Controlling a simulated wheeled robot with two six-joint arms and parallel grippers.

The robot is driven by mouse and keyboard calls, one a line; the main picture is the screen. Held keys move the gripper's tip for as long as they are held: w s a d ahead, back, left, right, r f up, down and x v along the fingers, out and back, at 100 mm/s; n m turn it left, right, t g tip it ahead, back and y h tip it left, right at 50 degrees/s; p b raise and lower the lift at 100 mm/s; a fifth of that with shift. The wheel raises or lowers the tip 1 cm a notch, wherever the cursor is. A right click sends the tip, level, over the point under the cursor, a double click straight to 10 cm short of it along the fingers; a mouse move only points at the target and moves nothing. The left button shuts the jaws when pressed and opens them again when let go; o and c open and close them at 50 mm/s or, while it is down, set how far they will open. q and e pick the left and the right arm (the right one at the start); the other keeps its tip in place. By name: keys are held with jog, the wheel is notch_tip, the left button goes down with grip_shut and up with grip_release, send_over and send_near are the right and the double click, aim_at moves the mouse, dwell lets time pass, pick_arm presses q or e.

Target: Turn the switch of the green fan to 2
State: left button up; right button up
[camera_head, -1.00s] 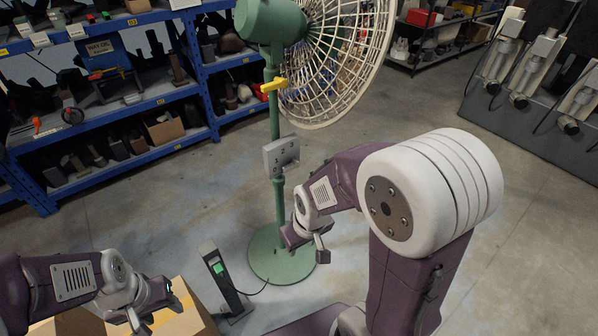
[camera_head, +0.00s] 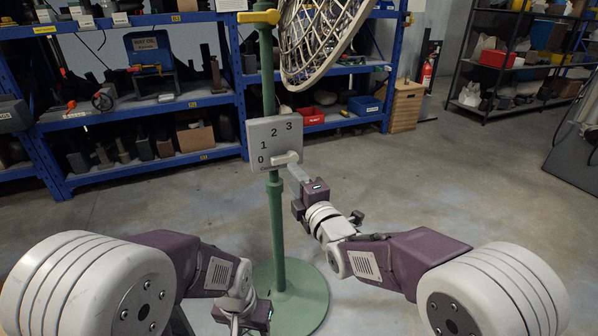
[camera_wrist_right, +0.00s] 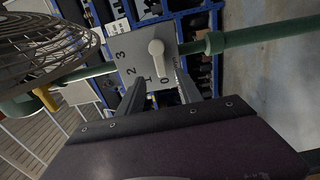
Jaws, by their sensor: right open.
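The green fan's pole (camera_head: 276,225) stands on a round green base (camera_head: 302,302). A grey switch box (camera_head: 270,132) on the pole shows 0, 1, 2 and 3. Its light grey lever knob (camera_head: 286,158) points toward 0. In the right wrist view the knob (camera_wrist_right: 157,58) also points at 0 on the box (camera_wrist_right: 138,68). My right gripper (camera_head: 296,172) is just in front of the box's lower edge.
The fan's wire cage (camera_head: 318,40) is above the box to the right. A yellow clamp (camera_head: 258,17) sits on the pole above the box. Blue shelves (camera_head: 190,100) with parts stand behind. The floor (camera_head: 440,165) at the right is clear.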

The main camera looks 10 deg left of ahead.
aim_at(282, 162)
jog(key=b+x, duration=0.2)
jog(key=x, duration=0.7)
grip_shut()
